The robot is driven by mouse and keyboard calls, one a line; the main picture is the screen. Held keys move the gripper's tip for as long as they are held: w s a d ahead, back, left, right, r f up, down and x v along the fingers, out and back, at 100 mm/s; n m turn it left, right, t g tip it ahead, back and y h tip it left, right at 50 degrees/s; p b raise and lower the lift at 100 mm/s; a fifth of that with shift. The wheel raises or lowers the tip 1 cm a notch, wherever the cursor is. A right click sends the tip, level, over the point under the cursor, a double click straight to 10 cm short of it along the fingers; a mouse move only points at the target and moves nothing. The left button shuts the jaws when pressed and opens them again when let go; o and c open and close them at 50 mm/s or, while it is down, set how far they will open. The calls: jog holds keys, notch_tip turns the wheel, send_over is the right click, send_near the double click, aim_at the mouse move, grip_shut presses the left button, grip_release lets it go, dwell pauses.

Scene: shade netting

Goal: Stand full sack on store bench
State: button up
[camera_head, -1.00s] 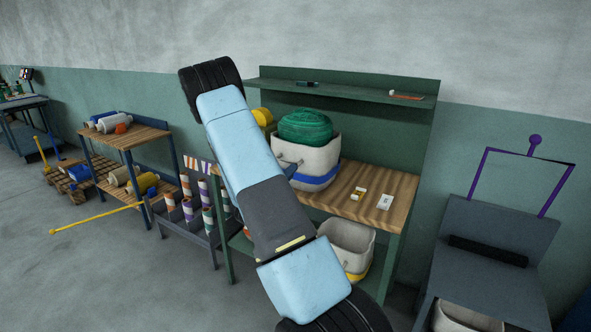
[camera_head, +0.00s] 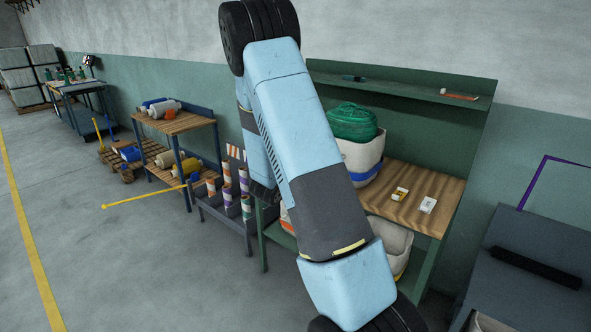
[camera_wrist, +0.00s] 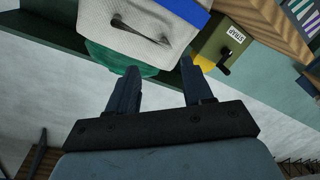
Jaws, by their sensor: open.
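A pale sack with a blue band (camera_head: 360,158) stands upright on the wooden top of a green bench (camera_head: 450,190). Green netting (camera_head: 352,122) bulges above its rim. My arm hides its left side in the head view. In the wrist view the sack (camera_wrist: 108,28) appears upside down, with a dark handle (camera_wrist: 140,29) on its face and the green netting below. My gripper (camera_wrist: 158,68) is open and empty, its fingers pointing towards the sack's netting end. I cannot tell the exact distance. The head view does not show the gripper.
A second pale sack (camera_head: 396,246) sits under the bench. Two small items lie on the bench top: a yellow one (camera_head: 400,194) and a white one (camera_head: 428,205). A green strap box (camera_wrist: 212,40) is beside the sack. A rack of rolls (camera_head: 228,200) stands left. Open floor (camera_head: 130,270) lies further left.

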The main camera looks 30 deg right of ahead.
jog(key=a+r+t+y, duration=0.3)
jog(key=a+r+y, duration=0.5)
jog(key=a+r, duration=0.2)
jog(key=s+a+r+n+y, duration=0.2)
jog(key=s+a+r+y, duration=0.45)
jog(key=a, duration=0.25)
jog(key=s+a+r+n+g, duration=0.1)
jog(key=s+r+g, duration=0.1)
jog(key=s, duration=1.2)
jog(key=s+a+r+n+g, duration=0.1)
jog(key=s+g, duration=0.3)
jog(key=s, duration=1)
jog(key=shift+s+a+r, duration=0.35)
jog(key=shift+a+r, duration=0.35)
jog(key=shift+r, duration=0.1)
